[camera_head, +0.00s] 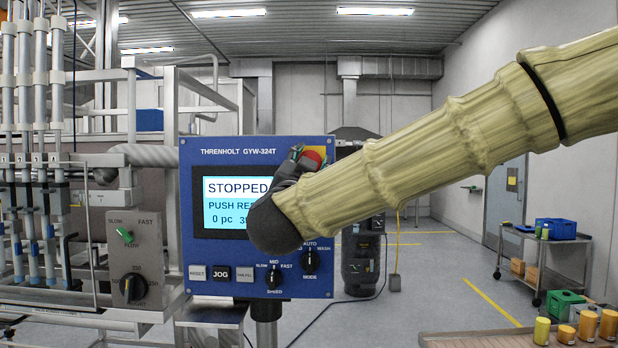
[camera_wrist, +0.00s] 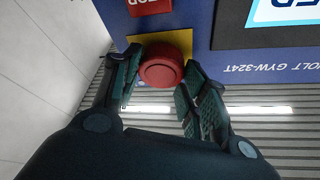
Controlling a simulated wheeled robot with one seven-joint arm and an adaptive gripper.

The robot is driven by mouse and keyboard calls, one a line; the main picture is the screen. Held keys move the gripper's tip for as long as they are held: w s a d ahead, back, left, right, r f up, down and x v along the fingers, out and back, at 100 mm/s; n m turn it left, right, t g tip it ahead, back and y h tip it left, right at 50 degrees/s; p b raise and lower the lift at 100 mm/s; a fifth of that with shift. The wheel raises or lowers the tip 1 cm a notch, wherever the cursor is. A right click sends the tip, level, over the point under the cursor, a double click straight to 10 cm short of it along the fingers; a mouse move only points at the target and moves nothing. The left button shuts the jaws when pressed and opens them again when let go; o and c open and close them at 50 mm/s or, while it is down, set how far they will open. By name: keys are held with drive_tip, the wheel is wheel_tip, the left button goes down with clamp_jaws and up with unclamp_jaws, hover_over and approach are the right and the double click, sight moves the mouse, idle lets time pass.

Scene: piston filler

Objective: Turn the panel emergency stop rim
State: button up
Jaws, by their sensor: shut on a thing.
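The blue control panel (camera_head: 240,147) carries a screen (camera_head: 222,205) reading "STOPPED", partly hidden by my arm. The emergency stop sits at the panel's upper right on a yellow plate (camera_head: 331,150); my gripper (camera_head: 307,158) covers part of it. In the wrist view the red round emergency stop button (camera_wrist: 164,66) is between my gripper's two fingers (camera_wrist: 160,74), one on each side of its rim. The gripper is shut on it. A yellow backing plate (camera_wrist: 150,40) shows behind the button.
Below the screen are RESET (camera_head: 197,272) and JOG (camera_head: 221,273) buttons and two black selector knobs, SPEED (camera_head: 273,277) and MODE (camera_head: 309,260). Filler tubes (camera_head: 40,130) stand at the left. A cart (camera_head: 545,260) and a table with yellow containers (camera_head: 587,325) stand at the right.

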drive_tip(key=shift+m+h, duration=0.4)
drive_tip(key=shift+m, duration=0.1)
drive_tip(key=o, duration=1)
drive_tip(key=shift+o, duration=0.2)
drive_tip(key=v, duration=1.2)
drive_tip(key=shift+b, duration=0.3)
drive_tip(key=shift+r, duration=0.1)
